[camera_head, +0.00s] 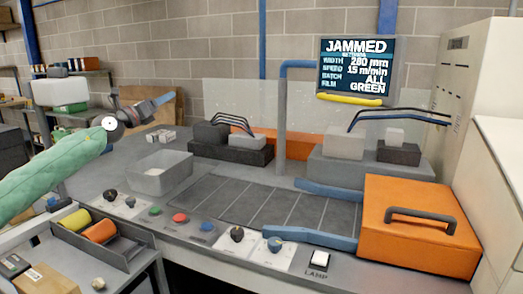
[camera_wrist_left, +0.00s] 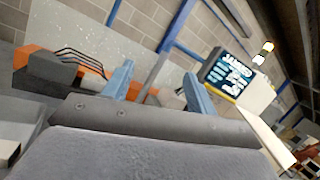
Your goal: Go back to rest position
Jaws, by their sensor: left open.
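My left arm comes in from the left in a green sleeve. My left gripper (camera_head: 160,101) is raised in the air above the left end of the grey machine bench (camera_head: 140,215). In the left wrist view the two blue fingers of the left gripper (camera_wrist_left: 159,88) stand apart with nothing between them. My right gripper is in neither view.
A grey bin (camera_head: 161,173) stands on the bench below the gripper. Knobs and coloured buttons line the front edge. An orange cover (camera_head: 420,225) with a dark handle sits at right. A screen (camera_head: 355,66) reads JAMMED. A tray (camera_head: 96,243) holds yellow and orange rolls.

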